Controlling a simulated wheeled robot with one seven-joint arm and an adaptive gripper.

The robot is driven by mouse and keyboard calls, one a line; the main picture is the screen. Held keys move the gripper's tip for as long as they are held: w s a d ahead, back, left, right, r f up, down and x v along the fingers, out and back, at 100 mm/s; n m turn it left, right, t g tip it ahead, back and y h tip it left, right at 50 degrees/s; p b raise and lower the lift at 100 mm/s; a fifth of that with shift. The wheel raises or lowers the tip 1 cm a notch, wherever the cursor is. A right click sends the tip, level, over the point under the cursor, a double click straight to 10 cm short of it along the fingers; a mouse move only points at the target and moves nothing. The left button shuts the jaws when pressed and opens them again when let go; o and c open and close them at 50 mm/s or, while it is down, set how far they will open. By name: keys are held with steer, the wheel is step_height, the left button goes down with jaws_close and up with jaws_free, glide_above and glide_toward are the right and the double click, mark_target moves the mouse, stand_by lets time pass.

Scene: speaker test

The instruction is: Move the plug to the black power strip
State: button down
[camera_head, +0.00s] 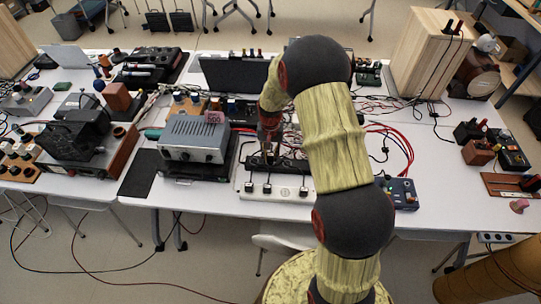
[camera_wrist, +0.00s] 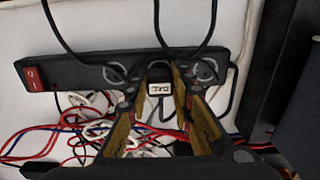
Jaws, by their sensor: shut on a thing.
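The black power strip (camera_head: 288,164) lies on the table just behind the white power strip (camera_head: 262,192). In the wrist view the black power strip (camera_wrist: 75,73) runs across the top and has a red switch at its left end. My gripper (camera_head: 269,152) points down over the black strip. In the wrist view my gripper (camera_wrist: 163,78) is shut on a small plug (camera_wrist: 160,89) with a white, marked face. The fingertips overlap the middle of the strip in the picture. I cannot tell whether the plug touches the strip. The head view does not show the plug clearly.
A silver amplifier (camera_head: 194,138) stands left of the gripper. A blue box (camera_head: 399,192) with knobs is at the right. Red cables (camera_head: 397,142) and black cords (camera_wrist: 70,35) run close around the strips. Several plugs sit in the white strip.

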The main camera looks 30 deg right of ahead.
mark_target(270, 155)
steer(key=shift+f+b, duration=0.3)
steer(key=shift+f, duration=0.5)
stand_by(0.6)
steer(key=c, duration=1.5)
jaws_free()
steer(key=shift+r+p, duration=2.5)
steer(key=shift+r, duration=1.35)
